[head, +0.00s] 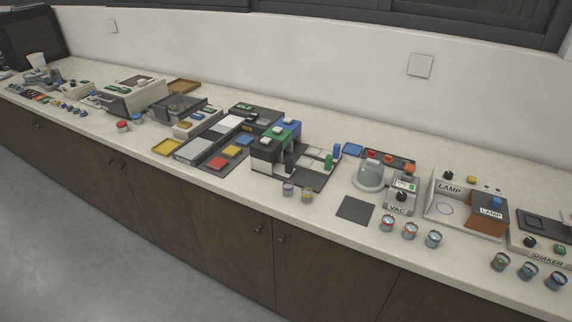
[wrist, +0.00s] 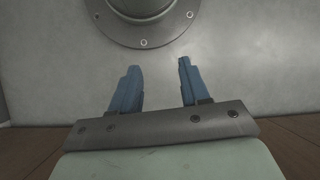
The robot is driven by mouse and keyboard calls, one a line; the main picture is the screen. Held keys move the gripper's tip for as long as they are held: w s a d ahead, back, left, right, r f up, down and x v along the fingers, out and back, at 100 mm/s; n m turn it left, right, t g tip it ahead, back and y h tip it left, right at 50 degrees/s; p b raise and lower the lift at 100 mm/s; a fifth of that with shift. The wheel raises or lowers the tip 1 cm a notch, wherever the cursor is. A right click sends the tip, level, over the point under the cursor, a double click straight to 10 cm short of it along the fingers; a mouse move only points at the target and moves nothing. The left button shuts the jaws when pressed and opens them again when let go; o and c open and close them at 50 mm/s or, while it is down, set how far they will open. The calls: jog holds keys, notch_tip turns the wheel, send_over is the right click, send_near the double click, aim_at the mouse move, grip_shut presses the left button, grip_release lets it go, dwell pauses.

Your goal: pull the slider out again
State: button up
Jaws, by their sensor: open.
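My gripper (wrist: 160,66) is open and empty in the wrist view, its two blue fingers spread apart over a plain pale surface. It does not show in the head view. A block assembly (head: 270,148) in black, green and blue with pale tops stands mid-counter in the head view, beside a dark base plate. A small green-lit display (head: 243,107) sits on the dark housing behind it. I cannot tell which part is the slider, or how far in it is. No slider shows in the wrist view.
The counter (head: 335,222) is crowded along its length. Left of the blocks lies a tray with coloured tiles (head: 217,163). Small jars (head: 288,188) stand in front. A glass dome (head: 369,175) and lamp station (head: 466,205) stand to the right. A bare strip runs along the front edge.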

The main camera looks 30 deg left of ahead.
jog(key=w+a+r+n, duration=0.1)
jog(key=w+a+r, duration=0.3)
jog(key=a, duration=0.1)
jog(key=w+a+r+n+t, duration=0.1)
jog(key=w+a+r, duration=0.1)
jog(key=w+a, duration=0.1)
jog(key=shift+a+r+n+y, duration=0.1)
jog(key=shift+a+n+y, duration=0.1)
jog(key=shift+n+y, duration=0.15)
jog(key=w+a+r+n+y, duration=0.1)
jog(key=w+a+r+n, duration=0.15)
jog(key=a+r, duration=0.8)
jog(key=w+a+r+n+t+y, duration=0.15)
jog(key=a+r+n, duration=0.25)
jog(key=a+r, duration=0.6)
jog(key=w+a+r+n+y, duration=0.2)
jog(key=a+r+n, duration=0.1)
jog(key=a+r, duration=0.7)
jog(key=n+t+h, duration=0.1)
jog(key=n+t, duration=0.2)
jog(key=n, duration=0.1)
send_near(289, 159)
jog(key=x, duration=1.2)
jog(key=shift+f, duration=0.1)
jog(key=shift+c, duration=0.4)
grip_shut()
